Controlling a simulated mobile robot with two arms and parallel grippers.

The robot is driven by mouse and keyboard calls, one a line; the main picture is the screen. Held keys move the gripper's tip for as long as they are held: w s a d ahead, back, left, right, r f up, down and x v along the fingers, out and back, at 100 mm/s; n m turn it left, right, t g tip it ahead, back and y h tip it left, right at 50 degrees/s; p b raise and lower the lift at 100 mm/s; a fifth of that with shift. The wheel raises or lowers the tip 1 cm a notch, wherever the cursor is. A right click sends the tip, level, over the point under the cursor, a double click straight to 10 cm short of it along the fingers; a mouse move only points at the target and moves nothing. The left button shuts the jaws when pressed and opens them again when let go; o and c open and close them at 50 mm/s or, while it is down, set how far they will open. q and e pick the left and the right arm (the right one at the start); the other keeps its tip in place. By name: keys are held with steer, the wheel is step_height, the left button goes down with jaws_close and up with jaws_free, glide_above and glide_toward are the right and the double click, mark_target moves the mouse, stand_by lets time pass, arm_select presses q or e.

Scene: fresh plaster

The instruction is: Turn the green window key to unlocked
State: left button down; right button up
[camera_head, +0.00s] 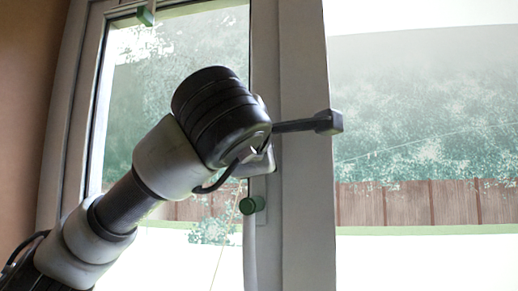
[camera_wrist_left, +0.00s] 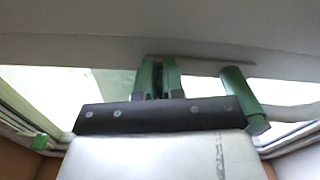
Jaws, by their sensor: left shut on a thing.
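My left gripper (camera_wrist_left: 160,82) is up against the window frame in the left wrist view, its jaws shut. Green parts, which I take to be the green window key (camera_wrist_left: 172,76), show at its fingertips with a narrow dark gap beside them. How far the key is turned cannot be told. In the head view my left wrist covers the fingertips and the key. My right gripper is in neither view.
Just below my left wrist, a green round knob (camera_head: 252,204) with a white lever (camera_head: 249,255) hanging down sits on the window frame (camera_head: 305,220). It is also close beside my fingers in the wrist view (camera_wrist_left: 242,97). A small green part (camera_head: 146,16) is at the upper left.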

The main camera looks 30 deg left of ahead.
arm_select(q)
steer(key=shift+f+m, duration=0.15)
steer(key=shift+m, duration=0.85)
steer(key=shift+d, duration=0.1)
steer(key=c, duration=1.3)
jaws_free()
steer(key=b+v, duration=0.4)
steer(key=v, duration=0.7)
steer(key=shift+w, duration=0.1)
